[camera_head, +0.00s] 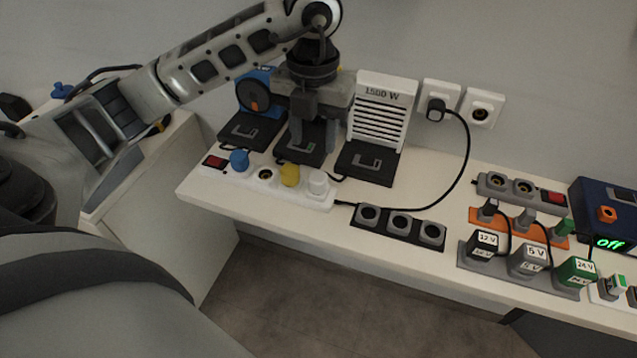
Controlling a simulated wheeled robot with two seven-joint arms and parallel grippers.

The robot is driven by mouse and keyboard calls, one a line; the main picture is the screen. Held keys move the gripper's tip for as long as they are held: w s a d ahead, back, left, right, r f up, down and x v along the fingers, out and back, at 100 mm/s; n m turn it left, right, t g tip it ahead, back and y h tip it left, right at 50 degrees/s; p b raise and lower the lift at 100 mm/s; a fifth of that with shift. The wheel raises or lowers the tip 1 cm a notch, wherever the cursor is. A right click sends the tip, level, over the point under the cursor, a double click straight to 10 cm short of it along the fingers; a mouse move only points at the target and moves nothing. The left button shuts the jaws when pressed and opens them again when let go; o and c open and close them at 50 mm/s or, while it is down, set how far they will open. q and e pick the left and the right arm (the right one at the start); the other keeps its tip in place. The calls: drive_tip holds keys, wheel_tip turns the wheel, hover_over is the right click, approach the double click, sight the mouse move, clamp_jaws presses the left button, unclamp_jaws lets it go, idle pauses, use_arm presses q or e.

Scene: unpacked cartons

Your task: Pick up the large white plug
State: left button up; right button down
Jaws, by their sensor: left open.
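A white plug (318,183) sits in the right end of the white power strip (213,174). A blue plug (239,160) and a yellow plug (290,175) sit in the same strip, with a bare socket (265,174) between them. My left gripper (313,146) points down with its fingers open. In the picture it is above and behind the white plug and apart from it, over the middle black pad. Its fingers partly hide that pad. My right gripper is not in view.
A white 1500 W heater (382,110) stands to the right of my left gripper, and a blue fan (256,92) to its left. A black socket strip (400,223), a grey adapter row (467,251) and a dark blue box (606,212) lie to the right.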

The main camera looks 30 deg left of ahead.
use_arm(q)
hover_over(318, 176)
drive_tip(key=f, duration=0.3)
drive_tip(key=s+f, duration=0.1)
drive_tip(key=f, duration=0.2)
drive_tip(key=f+p, duration=0.1)
drive_tip(key=f, duration=0.2)
drive_tip(key=shift+w+f, duration=0.4)
drive_tip(key=shift+f, duration=0.25)
clamp_jaws()
drive_tip(key=shift+r, duration=0.1)
